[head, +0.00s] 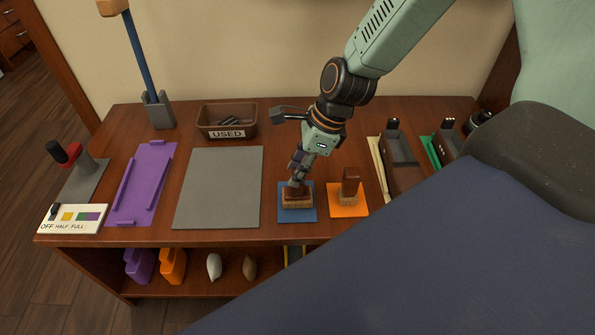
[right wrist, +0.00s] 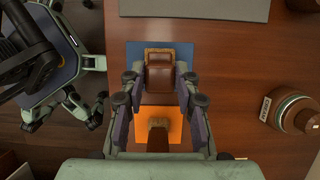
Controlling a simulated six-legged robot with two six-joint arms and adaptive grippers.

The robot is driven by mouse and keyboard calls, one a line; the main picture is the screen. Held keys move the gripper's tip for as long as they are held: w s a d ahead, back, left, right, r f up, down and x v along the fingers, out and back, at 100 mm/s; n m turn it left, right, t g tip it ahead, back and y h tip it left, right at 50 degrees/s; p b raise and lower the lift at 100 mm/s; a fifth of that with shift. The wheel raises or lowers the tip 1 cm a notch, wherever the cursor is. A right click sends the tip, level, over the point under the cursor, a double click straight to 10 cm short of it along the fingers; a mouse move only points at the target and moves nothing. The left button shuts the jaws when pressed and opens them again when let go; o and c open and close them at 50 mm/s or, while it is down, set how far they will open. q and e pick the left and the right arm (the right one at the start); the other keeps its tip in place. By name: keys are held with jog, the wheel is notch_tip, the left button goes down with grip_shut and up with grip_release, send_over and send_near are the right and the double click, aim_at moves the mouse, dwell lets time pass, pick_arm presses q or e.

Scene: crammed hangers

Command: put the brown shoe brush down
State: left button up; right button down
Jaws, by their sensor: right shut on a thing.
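The brown shoe brush (head: 297,201), with a brown handle and a tan bristle block, is at the blue mat (head: 283,215). I cannot tell if it touches the mat or is held just above it. My right gripper (head: 297,184) points down and is shut on its handle. In the right wrist view the brush (right wrist: 159,74) is between the two fingers, over the blue mat (right wrist: 133,53). A second brush (head: 349,184) with a dark brown handle stands on the orange mat (head: 346,211), beside the blue one.
A grey mat (head: 219,188) lies left of the blue mat. A brown bin marked USED (head: 227,120) is behind it. A purple tray (head: 140,185) is further left. Dark holders (head: 400,165) stand right of the orange mat. A round brown jar (right wrist: 294,112) shows in the right wrist view.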

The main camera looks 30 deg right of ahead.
jog(key=shift+f, duration=0.1)
jog(key=c, duration=1)
grip_release()
